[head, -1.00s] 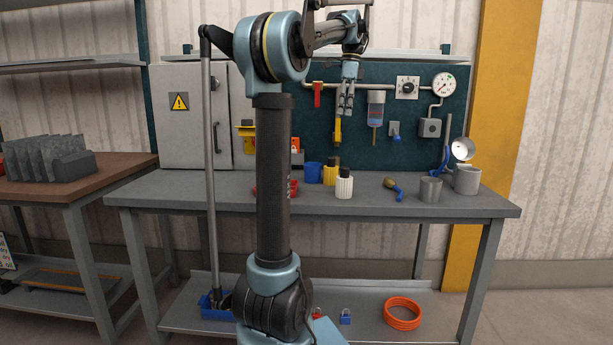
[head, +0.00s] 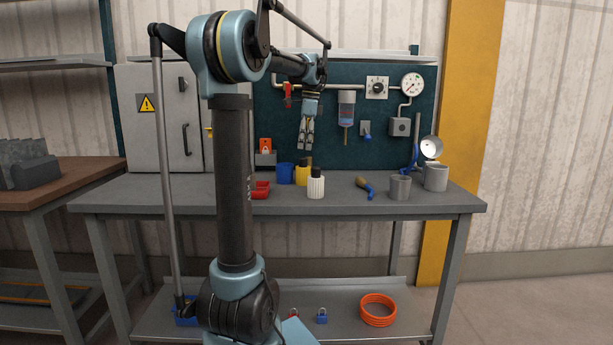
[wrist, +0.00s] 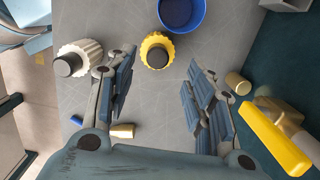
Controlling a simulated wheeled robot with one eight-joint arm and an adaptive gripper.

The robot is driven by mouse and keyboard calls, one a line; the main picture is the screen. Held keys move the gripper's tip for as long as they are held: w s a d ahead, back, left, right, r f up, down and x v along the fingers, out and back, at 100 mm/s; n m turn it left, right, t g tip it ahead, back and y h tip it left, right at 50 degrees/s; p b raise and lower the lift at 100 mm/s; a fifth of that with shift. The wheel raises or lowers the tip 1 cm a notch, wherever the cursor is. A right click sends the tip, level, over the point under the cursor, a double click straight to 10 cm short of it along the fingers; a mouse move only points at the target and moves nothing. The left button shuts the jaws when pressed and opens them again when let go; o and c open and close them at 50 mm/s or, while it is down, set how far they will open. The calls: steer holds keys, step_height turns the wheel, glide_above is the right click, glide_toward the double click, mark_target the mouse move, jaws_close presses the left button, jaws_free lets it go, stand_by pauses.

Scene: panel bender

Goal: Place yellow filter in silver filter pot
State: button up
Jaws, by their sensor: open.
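The yellow filter (head: 302,174), ribbed with a dark top, stands upright on the grey bench. In the wrist view the yellow filter (wrist: 158,50) lies between and beyond my fingertips. My gripper (head: 305,148) is open, empty and pointing down above the filter; in the wrist view its two fingers (wrist: 163,66) are spread apart. I cannot tell which is the silver filter pot. Their insides are hidden.
A white filter (head: 316,186) stands close beside the yellow one. A blue cup (head: 285,173) is on its other side. Red trays (head: 261,190) and a blue-handled tool (head: 366,187) lie nearby. A pegboard (head: 330,140) with pipe and gauge rises behind. A lamp (head: 430,147) stands near the pots.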

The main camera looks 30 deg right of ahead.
mark_target(304, 158)
steer(key=shift+a+f, duration=0.15)
steer(key=shift+f, duration=1.45)
steer(key=shift+a+f, duration=0.15)
steer(key=shift+f, duration=1.4)
jaws_close()
